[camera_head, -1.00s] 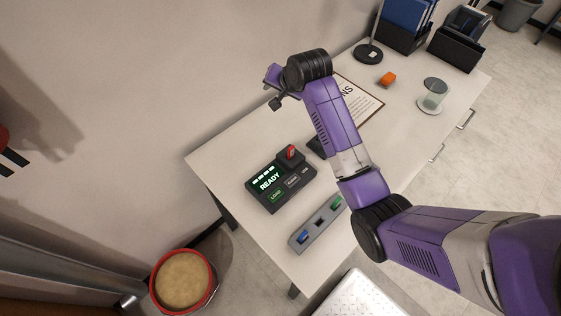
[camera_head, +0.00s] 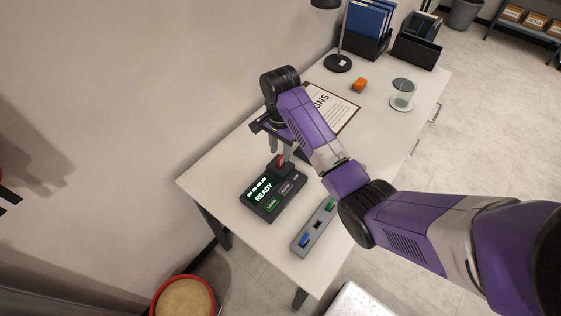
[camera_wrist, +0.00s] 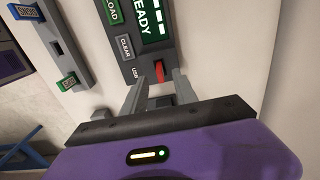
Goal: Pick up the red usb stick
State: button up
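The red usb stick (camera_head: 281,159) stands in the socket at the back corner of the dark device (camera_head: 259,211) with the green READY screen. In the wrist view the red stick (camera_wrist: 160,72) shows beside the USB label on the device (camera_wrist: 124,56). My gripper (camera_head: 280,148) is above the stick and points down. In the wrist view its two fingers (camera_wrist: 158,84) are apart, one on each side of the stick, with gaps visible. Whether the fingertips are level with the stick is hard to tell.
A grey holder (camera_head: 317,226) with a blue stick (camera_head: 305,240) and a green stick (camera_head: 331,204) lies right of the device.

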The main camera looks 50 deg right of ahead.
aim_at(281, 157)
jog(key=shift+f+p, duration=0.35)
jog(key=shift+f, duration=1.9)
grip_shut()
